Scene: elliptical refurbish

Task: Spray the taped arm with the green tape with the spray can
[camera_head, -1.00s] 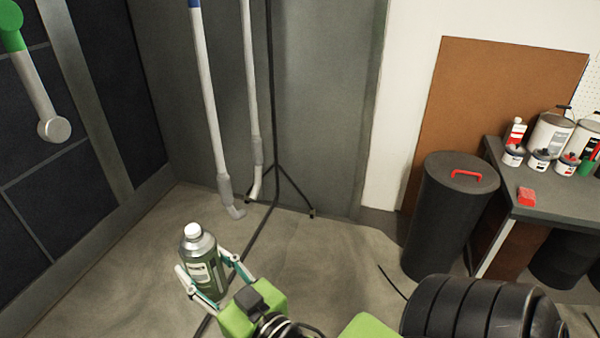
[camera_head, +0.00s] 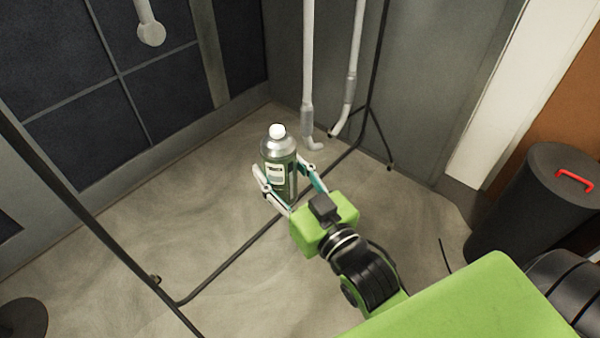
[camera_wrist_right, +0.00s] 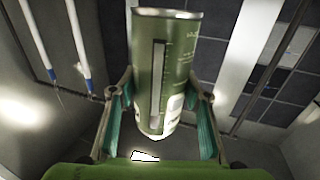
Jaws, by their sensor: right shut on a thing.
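The spray can (camera_head: 278,160) is green and silver with a white cap and stands upright. My right gripper (camera_head: 284,178) is shut around the can's body. In the right wrist view the can (camera_wrist_right: 165,70) sits between the two fingers. A white arm (camera_head: 147,22) with a round pale end cap shows at the top left, cut off by the picture edge. No green tape shows on its visible part. The can is apart from it, lower and to the right. My left gripper is not in view.
Two white arms (camera_head: 308,65) hang by a black stand at the back. A dark stand pole (camera_head: 85,215) crosses the left side. A black bin (camera_head: 540,205) with a red handle stands at the right. Open concrete floor lies below the can.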

